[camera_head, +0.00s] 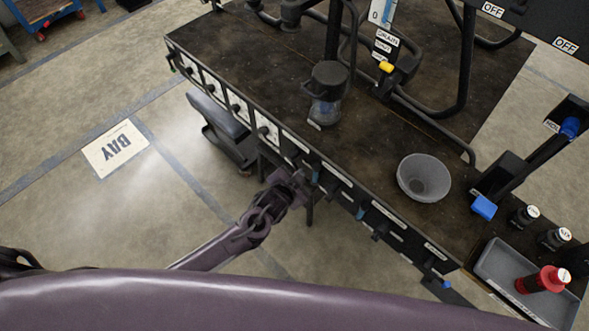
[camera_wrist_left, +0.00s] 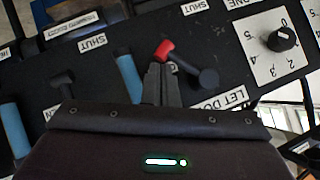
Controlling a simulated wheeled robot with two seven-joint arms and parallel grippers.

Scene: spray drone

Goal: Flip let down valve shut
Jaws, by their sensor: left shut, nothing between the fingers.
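My left gripper (camera_head: 300,182) is at the front edge of the bench, beside the row of valves. In the left wrist view its fingers (camera_wrist_left: 160,75) are together with nothing between them. The let down valve (camera_wrist_left: 186,64) has a black lever with a red tip and a round black end. Its red tip is just beyond my fingertips; I cannot tell whether they touch. The "LET DO…" label (camera_wrist_left: 232,99) is partly cut off by my gripper. A "SHUT" label (camera_wrist_left: 196,7) is on the panel above. My right gripper is not in view.
Other levers, including a blue one (camera_wrist_left: 128,76), are close beside my fingers. A dial (camera_wrist_left: 283,40) is to the right.

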